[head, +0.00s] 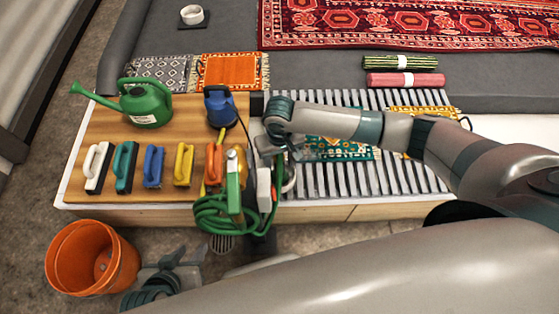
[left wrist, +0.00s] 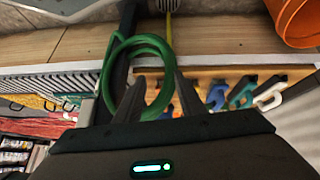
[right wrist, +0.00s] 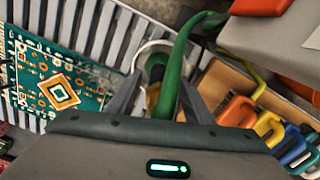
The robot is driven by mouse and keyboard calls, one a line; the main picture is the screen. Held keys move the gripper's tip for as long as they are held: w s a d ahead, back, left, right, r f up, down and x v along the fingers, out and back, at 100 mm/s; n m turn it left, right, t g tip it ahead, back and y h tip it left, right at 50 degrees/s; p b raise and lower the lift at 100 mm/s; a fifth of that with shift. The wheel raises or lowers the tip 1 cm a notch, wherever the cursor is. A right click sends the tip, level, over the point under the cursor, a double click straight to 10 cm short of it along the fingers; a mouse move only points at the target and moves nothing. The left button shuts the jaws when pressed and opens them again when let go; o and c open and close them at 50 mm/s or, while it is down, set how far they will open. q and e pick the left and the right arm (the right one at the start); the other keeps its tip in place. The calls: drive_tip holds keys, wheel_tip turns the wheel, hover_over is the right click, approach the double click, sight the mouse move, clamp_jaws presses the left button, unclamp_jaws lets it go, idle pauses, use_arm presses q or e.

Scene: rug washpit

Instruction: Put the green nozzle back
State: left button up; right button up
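My left gripper (head: 183,258) is low in front of the bench, left of the coil. In the left wrist view its fingers are apart, with the hose coil (left wrist: 108,75) beyond and between them. My right gripper (head: 272,150) reaches down behind the nozzle area, mostly hidden by its own wrist. In the right wrist view its fingers are apart, with green hose (right wrist: 182,50) running between them; I see no clear grip.
A slatted rack (head: 400,178) with small rugs lies right. An orange bucket (head: 92,258) stands on the floor at left.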

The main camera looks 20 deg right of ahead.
use_arm(q)
drive_tip(key=shift+w, duration=0.2)
use_arm(e)
drive_tip(key=shift+r, duration=0.15)
drive_tip(key=shift+r, duration=0.7)
wheel_tip(320, 180, up, 9)
drive_tip(key=shift+r+p, duration=0.15)
drive_tip(key=shift+p, duration=1)
use_arm(q)
drive_tip(key=shift+g+y, duration=0.6)
drive_tip(key=shift+g, duration=0.3)
drive_tip(key=shift+s+a+f, duration=0.25)
drive_tip(key=shift+s+a, duration=0.45)
drive_tip(key=shift+a, duration=0.15)
drive_tip(key=shift+s+a+f, duration=0.2)
drive_tip(key=shift+s+a, duration=0.45)
drive_tip(key=shift+a, duration=0.15)
use_arm(e)
drive_tip(key=shift+r, duration=0.65)
use_arm(q)
drive_tip(key=shift+w+d+r, duration=0.15)
drive_tip(key=shift+d+r, duration=0.05)
